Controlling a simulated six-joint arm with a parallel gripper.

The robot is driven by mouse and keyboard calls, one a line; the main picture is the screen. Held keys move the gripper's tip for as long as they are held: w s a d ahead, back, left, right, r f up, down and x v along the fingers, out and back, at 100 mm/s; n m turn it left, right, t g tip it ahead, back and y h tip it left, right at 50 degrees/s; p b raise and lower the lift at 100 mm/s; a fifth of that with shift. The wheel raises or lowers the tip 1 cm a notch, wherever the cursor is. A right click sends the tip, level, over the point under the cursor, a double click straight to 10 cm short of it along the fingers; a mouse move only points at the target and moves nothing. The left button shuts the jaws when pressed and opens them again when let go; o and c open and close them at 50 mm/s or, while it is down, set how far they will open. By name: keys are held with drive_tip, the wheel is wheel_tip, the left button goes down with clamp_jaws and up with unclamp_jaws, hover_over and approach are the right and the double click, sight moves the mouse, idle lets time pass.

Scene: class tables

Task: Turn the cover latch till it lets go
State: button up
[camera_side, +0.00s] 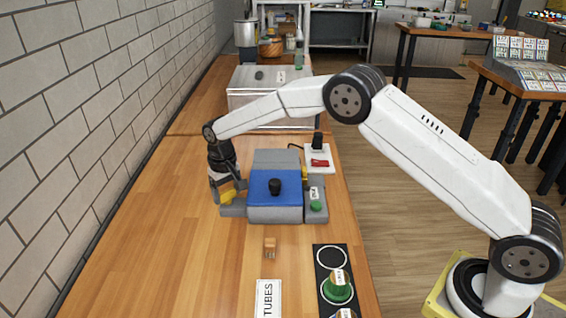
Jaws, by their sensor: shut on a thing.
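A grey device (275,214) stands on the wooden table, with a blue cover (262,188) lying closed on its top. My gripper (222,200) points down at the device's left side. It is shut on a small yellow-orange part (228,193), which looks like the cover latch. The fingers hide much of this part, so its exact turn angle cannot be told.
A side panel with a green button (316,206) is at the device's right. A white box with a red switch (319,162) stands behind it. A small wooden block (270,247), a TUBES label (267,298) and a black strip with a green piece (338,291) lie in front. The table's left is clear.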

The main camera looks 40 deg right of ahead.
sight(227, 191)
drive_tip(key=n, duration=0.4)
drive_tip(key=shift+n, duration=0.3)
drive_tip(key=n, duration=0.4)
idle(0.3)
drive_tip(key=o, duration=1.1)
drive_tip(key=shift+r, duration=0.15)
drive_tip(key=shift+r, duration=3.8)
